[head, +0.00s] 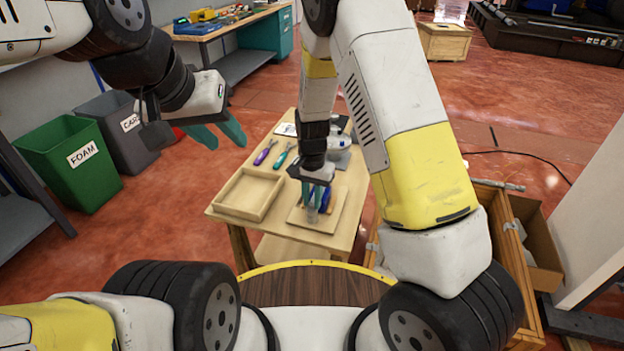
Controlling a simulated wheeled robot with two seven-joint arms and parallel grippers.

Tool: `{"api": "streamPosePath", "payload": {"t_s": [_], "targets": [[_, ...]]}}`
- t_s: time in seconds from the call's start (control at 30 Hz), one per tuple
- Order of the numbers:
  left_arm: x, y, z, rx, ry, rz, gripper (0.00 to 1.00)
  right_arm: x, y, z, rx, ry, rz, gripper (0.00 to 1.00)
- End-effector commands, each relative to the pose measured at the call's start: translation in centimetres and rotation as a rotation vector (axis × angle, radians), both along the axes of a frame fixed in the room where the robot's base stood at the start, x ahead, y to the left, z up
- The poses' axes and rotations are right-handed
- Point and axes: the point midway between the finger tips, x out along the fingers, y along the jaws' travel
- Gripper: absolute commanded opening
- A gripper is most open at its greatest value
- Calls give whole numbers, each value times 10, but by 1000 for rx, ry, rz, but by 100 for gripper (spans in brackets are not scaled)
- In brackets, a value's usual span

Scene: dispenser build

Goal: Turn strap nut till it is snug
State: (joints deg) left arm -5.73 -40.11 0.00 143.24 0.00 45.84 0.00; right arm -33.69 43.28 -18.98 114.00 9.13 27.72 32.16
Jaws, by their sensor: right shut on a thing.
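My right gripper (318,196) reaches straight down over the light wooden board (335,218) on the small table. Its teal fingers are shut on a small part that they mostly hide, at the place of the strap nut. The nut's shape and how snug it sits cannot be made out. A dark blue piece (325,201) stands upright beside the fingers. A small greyish cylinder (312,214) shows just below the fingertips. My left gripper (217,135) hangs in the air left of the table, its teal fingers apart and empty.
On the table (345,242) are an empty wooden tray (248,194), a purple tool (265,153), a teal tool (283,155) and other items behind my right gripper. A green FOAM bin (68,160) and a grey bin (118,130) stand left. Wooden crates are right.

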Motion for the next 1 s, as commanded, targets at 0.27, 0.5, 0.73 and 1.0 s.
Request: {"api": "streamPosePath", "payload": {"t_s": [0.27,0.5,0.73,1.0], "targets": [[0,0,0,0,0,0,36,1,0,1,0,-2,1,42],[0,0,0,0,0,0,36,0,0,0,1,-1,1,42],[0,0,0,0,0,0,36,1,1,24,3,-6,2,42],[0,0,0,0,0,0,36,1,1,67,3,-4,1,42]]}}
